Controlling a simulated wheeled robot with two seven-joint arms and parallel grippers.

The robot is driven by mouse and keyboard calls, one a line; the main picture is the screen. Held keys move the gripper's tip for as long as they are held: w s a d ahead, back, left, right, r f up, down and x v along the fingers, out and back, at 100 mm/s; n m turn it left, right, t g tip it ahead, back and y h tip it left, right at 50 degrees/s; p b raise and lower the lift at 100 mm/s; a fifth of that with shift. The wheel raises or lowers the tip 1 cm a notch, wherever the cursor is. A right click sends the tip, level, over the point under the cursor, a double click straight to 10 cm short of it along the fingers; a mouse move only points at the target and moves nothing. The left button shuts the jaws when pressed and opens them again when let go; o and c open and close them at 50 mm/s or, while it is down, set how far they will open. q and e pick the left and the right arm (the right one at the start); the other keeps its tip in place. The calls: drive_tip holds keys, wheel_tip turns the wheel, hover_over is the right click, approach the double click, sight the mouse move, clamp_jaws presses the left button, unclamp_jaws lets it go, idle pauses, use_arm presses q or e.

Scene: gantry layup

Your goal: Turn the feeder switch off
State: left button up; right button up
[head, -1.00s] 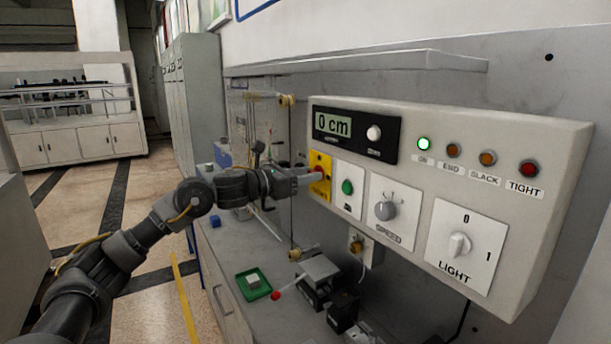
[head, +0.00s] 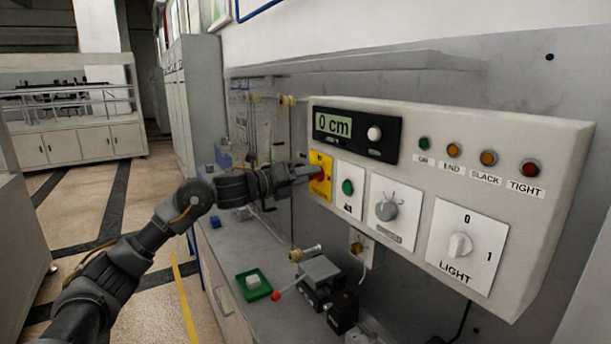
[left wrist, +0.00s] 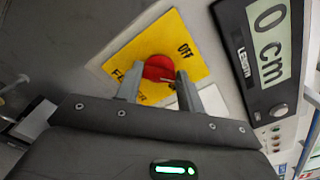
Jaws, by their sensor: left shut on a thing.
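The feeder switch is a red knob (left wrist: 159,68) on a yellow plate (left wrist: 190,62) marked OFF, at the left end of the white control panel. The yellow plate also shows in the head view (head: 320,163). My left gripper (head: 314,173) reaches the plate from the left. In the left wrist view its two fingers (left wrist: 158,83) stand on either side of the red knob and are shut on it. Part of the plate's lettering is hidden by the fingers. My right gripper is not in view.
The panel (head: 480,135) carries a display reading 0 cm (head: 333,125), a green button (head: 347,187), a speed knob (head: 387,211) and a light switch (head: 459,245). All the lamps, including the green ON lamp (head: 424,144), look dark. A green tray (head: 244,292) sits on the bench below.

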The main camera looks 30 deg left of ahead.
use_arm(q)
drive_tip(key=shift+f+n+p, duration=0.15)
drive_tip(key=shift+n+p, duration=1.2)
drive_tip(key=shift+n, duration=3.45)
drive_tip(key=o, duration=1)
drive_tip(key=shift+a, duration=0.1)
